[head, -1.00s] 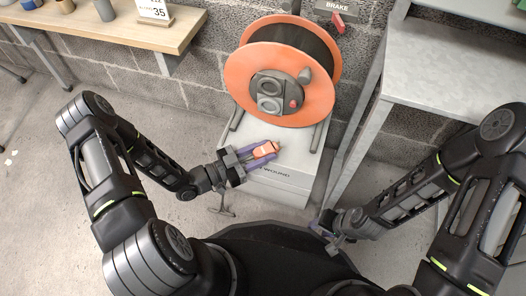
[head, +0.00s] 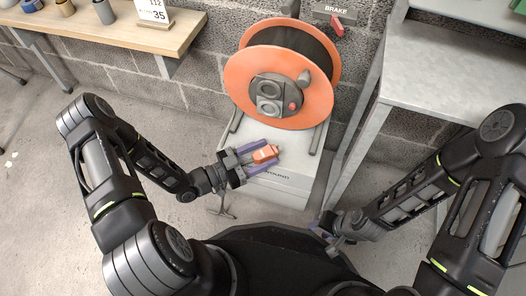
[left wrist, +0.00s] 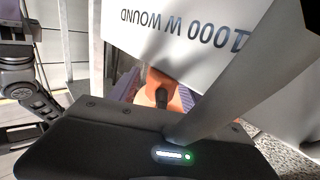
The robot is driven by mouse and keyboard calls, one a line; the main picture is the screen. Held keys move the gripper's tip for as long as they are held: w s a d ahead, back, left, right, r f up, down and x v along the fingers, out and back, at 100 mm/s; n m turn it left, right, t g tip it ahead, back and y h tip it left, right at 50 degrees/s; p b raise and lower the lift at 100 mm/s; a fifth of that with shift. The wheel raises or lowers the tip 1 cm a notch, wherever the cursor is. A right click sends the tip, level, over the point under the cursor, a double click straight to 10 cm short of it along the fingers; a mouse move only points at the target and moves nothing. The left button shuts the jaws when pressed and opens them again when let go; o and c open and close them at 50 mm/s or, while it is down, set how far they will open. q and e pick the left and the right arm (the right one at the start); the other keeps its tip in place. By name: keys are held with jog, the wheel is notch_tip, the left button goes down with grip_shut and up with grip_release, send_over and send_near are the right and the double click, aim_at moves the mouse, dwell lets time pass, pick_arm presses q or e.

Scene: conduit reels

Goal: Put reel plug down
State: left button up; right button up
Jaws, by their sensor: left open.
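The orange reel plug (head: 266,153) lies on the light grey stand (head: 290,180) in front of the cable reel (head: 285,80). My left gripper (head: 258,157) is open, with its purple-lined fingers on either side of the plug and a gap showing between them. In the left wrist view the plug (left wrist: 165,90) shows beyond the gripper body, partly hidden by it and by a grey cable in front. My right gripper (head: 325,228) is low at the right, away from the plug; its fingers are too small and dark to read.
A wooden table (head: 120,30) with spools and a number sign stands at the upper left. A grey metal bench (head: 440,70) stands at the right. A red brake lever (head: 337,24) is on the wall above the reel. Open floor lies at the left.

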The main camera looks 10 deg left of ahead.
pick_arm(q)
jog(key=p+v, duration=0.2)
jog(key=v, duration=1)
jog(key=shift+r, duration=0.2)
